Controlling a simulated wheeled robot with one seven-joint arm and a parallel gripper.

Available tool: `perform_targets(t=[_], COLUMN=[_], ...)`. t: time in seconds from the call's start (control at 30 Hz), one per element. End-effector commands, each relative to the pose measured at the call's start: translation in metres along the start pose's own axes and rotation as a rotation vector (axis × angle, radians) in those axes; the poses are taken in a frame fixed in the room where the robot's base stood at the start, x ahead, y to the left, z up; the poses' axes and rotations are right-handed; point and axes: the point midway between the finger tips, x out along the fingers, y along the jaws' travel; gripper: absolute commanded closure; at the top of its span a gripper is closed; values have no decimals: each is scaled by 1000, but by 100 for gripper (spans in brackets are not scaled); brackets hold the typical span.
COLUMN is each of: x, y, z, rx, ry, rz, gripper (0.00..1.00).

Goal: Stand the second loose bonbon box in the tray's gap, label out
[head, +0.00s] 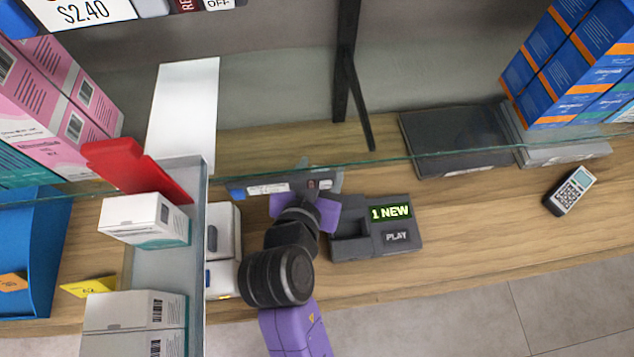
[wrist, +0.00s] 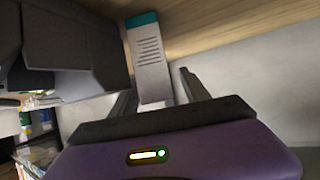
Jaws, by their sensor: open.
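My gripper (head: 304,188) is over the counter beside the dark answering machine, seen from behind its purple body. In the wrist view my gripper (wrist: 160,86) is open, with a pale box (wrist: 151,62) with a teal end and printed lines between or just beyond its fingers. I cannot tell whether they touch it. In the head view this box is not clearly made out. The grey tray (head: 199,258) stands to the left. A white-and-teal box (head: 144,218) is in its far part and more pale boxes (head: 135,312) are in its near part, with a space between.
Pale boxes (head: 221,232) lie just right of the tray wall. The answering machine (head: 376,228) is close on my gripper's right. A glass edge (head: 440,155) crosses above the counter. A red item (head: 130,168) and a blue bin (head: 28,250) are left.

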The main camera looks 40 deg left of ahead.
Motion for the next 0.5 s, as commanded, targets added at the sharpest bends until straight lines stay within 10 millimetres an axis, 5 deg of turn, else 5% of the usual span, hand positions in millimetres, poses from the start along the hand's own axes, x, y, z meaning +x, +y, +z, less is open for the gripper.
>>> perform_targets(t=[0.27, 0.5], x=[4, 4], y=[0, 0], z=[0, 0], rx=[0, 0], ry=[0, 0], rz=[1, 0], gripper=[45, 91])
